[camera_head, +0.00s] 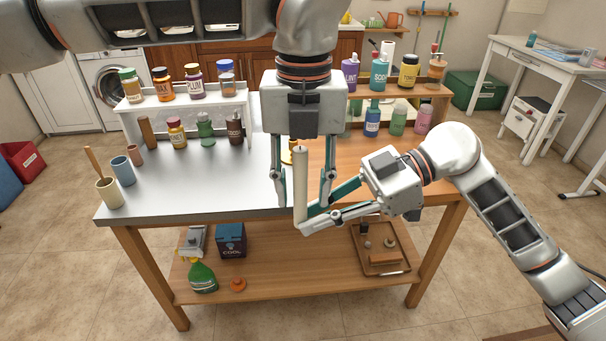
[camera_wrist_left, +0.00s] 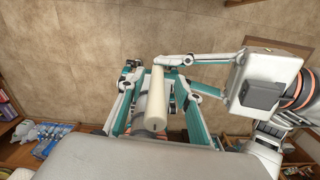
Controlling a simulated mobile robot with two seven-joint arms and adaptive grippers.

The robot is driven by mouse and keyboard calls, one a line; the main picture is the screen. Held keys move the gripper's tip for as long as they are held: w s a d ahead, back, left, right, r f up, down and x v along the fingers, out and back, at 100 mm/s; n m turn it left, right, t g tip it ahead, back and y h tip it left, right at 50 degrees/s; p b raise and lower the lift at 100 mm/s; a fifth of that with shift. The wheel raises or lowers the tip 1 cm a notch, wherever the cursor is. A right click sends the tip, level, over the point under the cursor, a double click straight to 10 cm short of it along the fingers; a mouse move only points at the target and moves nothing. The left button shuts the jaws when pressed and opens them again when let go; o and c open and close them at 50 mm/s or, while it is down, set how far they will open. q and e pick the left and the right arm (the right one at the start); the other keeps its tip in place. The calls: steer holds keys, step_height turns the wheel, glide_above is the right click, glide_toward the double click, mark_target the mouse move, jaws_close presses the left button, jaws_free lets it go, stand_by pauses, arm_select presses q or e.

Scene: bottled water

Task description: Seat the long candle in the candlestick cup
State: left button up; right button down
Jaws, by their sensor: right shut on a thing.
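The long cream candle (camera_head: 300,180) stands about upright near the front table edge, wick end up. My right gripper (camera_head: 303,222) is shut on its lower part. The left wrist view also shows the candle (camera_wrist_left: 157,100) with the right gripper (camera_wrist_left: 158,64) at its far end. My left gripper (camera_head: 304,203) points down with its fingers spread, one on each side of the candle in the picture. It is open; I see no finger touching the candle. A small brass-coloured piece (camera_head: 287,157) shows behind the candle; it is mostly hidden, so I cannot tell whether it is the candlestick.
The table has a grey left part (camera_head: 180,193) and a wooden right part. Cups (camera_head: 109,192) stand at the left. Jars and bottles fill a white rack (camera_head: 190,104) and the back right. The lower shelf holds a green bottle (camera_head: 202,277) and a tray (camera_head: 380,262).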

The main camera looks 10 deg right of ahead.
arm_select(q)
jaws_close()
arm_select(e)
steer(key=c, duration=1.9)
jaws_free()
steer(key=shift+d, duration=0.1)
